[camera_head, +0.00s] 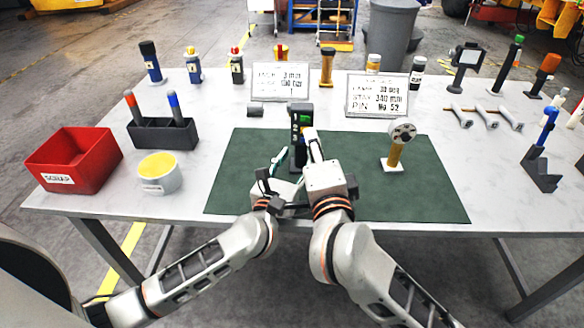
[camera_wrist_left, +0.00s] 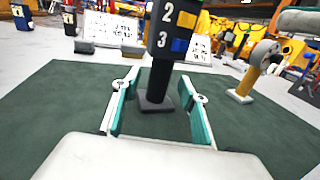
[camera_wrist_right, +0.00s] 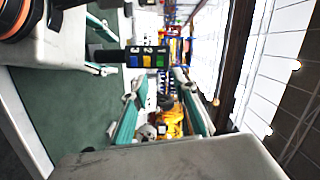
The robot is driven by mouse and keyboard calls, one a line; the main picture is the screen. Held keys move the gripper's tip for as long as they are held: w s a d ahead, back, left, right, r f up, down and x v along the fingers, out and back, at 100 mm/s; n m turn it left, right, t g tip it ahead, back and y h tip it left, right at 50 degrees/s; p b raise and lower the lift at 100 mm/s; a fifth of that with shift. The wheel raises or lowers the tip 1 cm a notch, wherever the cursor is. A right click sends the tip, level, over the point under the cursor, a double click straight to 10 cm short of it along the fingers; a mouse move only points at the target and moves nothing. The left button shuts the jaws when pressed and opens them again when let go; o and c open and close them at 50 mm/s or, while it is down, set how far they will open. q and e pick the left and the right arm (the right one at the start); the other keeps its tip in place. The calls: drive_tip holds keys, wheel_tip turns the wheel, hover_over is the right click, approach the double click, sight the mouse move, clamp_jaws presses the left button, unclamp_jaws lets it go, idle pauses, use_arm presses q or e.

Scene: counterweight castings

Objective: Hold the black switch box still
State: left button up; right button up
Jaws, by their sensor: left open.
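The black switch box (camera_head: 301,116) stands upright on a post over the green mat. In the left wrist view the box (camera_wrist_left: 173,30) shows numbers and yellow and blue buttons. My left gripper (camera_head: 286,163) is open low at its post, which shows between the two fingers in the left wrist view; I see no finger closed on it. My right gripper (camera_wrist_right: 158,82) is open, near the upper box. In the right wrist view the box (camera_wrist_right: 146,57) lies sideways in the picture, just beyond the fingertips. In the head view the right hand partly hides the post.
The green mat (camera_head: 430,190) also holds a tan post with a round grey head (camera_head: 402,131). A red bin (camera_head: 75,158), a white tub (camera_head: 159,172) and a dark holder (camera_head: 163,133) stand at left. Two sign cards (camera_head: 280,82) (camera_head: 377,95) stand behind. The mat's right part is mostly clear.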

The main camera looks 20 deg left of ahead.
sight(299, 155)
use_arm(q)
drive_tip(key=shift+w, duration=1.85)
